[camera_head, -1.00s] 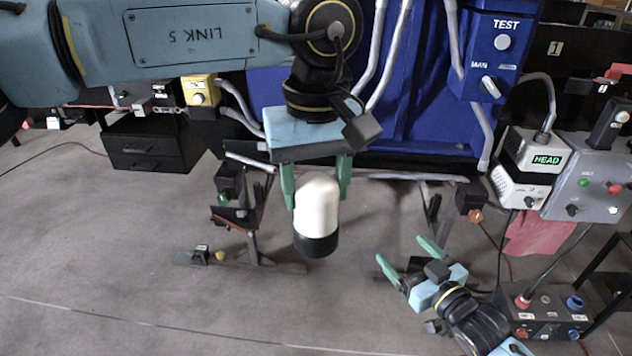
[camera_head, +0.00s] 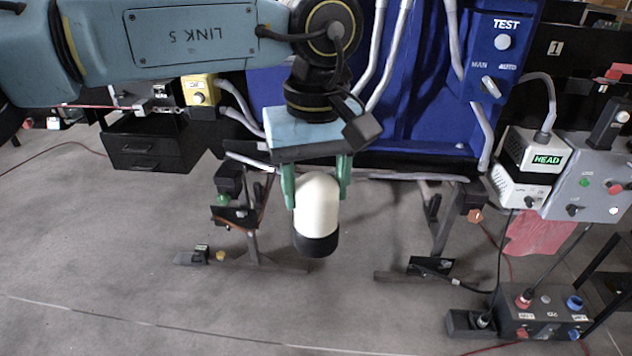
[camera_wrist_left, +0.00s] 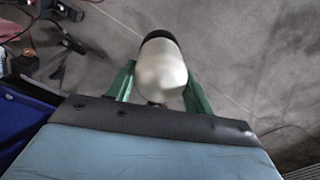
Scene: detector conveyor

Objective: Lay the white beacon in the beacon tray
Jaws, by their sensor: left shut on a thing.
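The white beacon (camera_head: 317,203) has a white domed body with a black base and hangs base down in the middle of the head view. My left gripper (camera_head: 316,184) is shut on it, with green fingers on both sides of the white part. The beacon (camera_wrist_left: 160,72) also shows in the left wrist view between the fingers of my left gripper (camera_wrist_left: 160,84), with the floor behind it. My right gripper is not in view. I cannot make out a beacon tray in either view.
A blue machine (camera_head: 410,90) with grey pipes and a TEST panel stands behind the beacon. A black drawer unit (camera_head: 150,145) is at the left. A HEAD box (camera_head: 545,160) and a grey control box (camera_head: 590,180) stand at the right.

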